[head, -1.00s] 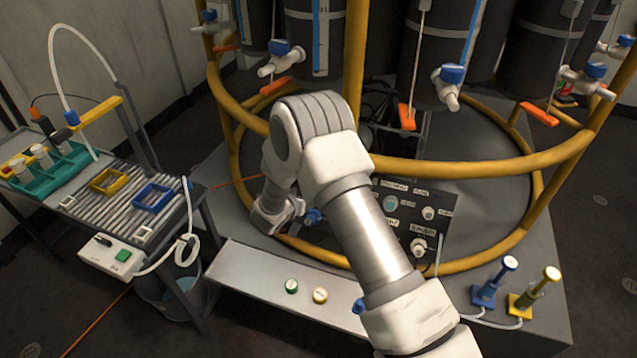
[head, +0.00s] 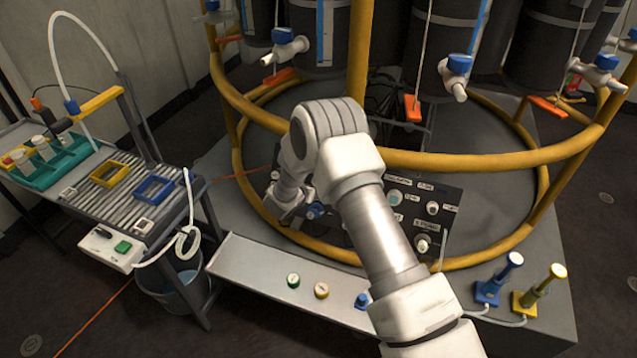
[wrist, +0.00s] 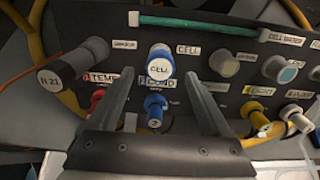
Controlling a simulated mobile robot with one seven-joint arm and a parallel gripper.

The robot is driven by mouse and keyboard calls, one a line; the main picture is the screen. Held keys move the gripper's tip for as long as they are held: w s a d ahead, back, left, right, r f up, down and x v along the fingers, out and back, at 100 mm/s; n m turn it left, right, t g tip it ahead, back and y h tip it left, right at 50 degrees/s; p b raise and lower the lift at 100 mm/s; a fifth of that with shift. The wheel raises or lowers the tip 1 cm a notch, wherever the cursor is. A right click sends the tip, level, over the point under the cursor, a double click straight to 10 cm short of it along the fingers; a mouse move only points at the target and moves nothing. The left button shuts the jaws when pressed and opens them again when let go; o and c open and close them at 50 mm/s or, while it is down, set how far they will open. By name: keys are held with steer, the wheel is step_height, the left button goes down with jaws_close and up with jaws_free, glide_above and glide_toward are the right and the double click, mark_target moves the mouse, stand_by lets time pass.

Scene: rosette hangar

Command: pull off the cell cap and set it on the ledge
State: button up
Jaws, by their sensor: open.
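The cell cap (wrist: 160,61), blue with a white face marked CELL, sits on the dark panel in the wrist view, beside a CELL label. My gripper (wrist: 157,77) is open, its two grey fingers reaching toward the panel, one on each side below the cap. I cannot tell whether the fingertips touch it. In the head view my gripper is at the panel's left end, its fingers mostly hidden by the wrist. A blue fitting (head: 315,211) shows beside it.
A blue connector (wrist: 155,107) sits below the cell cap, between my fingers. A grey cylinder (wrist: 72,66) sticks out at left; a yellow connector (wrist: 260,124) is at right. A yellow rail (head: 480,163) circles the panel. The ledge's left part is bare.

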steer(key=shift+b+x, duration=1.55)
steer(key=shift+x, duration=0.5)
steer(key=shift+b, duration=0.6)
jaws_close()
steer(key=shift+r, duration=0.1)
steer(key=p+v, duration=0.1)
steer(key=v, duration=0.5)
steer(key=shift+p, duration=0.4)
stand_by(0.7)
